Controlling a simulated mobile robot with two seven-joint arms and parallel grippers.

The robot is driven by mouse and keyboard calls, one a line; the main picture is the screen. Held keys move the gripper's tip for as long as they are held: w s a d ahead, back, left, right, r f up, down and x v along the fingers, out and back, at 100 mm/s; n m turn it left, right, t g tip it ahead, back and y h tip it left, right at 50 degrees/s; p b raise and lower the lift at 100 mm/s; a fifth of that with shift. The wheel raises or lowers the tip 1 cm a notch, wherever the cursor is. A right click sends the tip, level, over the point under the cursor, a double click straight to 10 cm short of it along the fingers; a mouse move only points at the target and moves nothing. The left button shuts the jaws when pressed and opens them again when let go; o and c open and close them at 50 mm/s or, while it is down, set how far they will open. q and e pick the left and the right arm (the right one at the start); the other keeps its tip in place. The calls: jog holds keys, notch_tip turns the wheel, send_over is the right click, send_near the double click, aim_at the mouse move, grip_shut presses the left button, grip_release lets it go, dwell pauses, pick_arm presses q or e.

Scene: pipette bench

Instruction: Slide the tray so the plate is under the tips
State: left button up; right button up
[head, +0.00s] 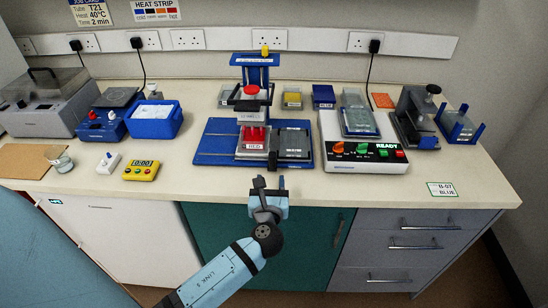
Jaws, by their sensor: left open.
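The blue pipetting stand (256,75) stands at mid-bench on a wide blue base (214,148). Its white and black head (250,103) hangs over red parts (253,134) and a box with a red label (252,146); the tips are too small to make out clearly. A dark grey plate (293,139) sits to the right of that box, not under the head. The sliding tray's own edges are hard to tell from the base. My left gripper (269,184) is open and empty at the bench's front edge, in front of the base. My right gripper is out of view.
A white device (365,160) with coloured knobs stands close right of the base. A yellow timer (141,171) and a blue box (155,115) lie to the left. The bench front between timer and base is clear. A label card (442,189) lies at right.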

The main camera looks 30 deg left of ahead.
aim_at(272, 161)
pick_arm(q)
jog(key=x, duration=1)
jog(key=shift+p, duration=0.35)
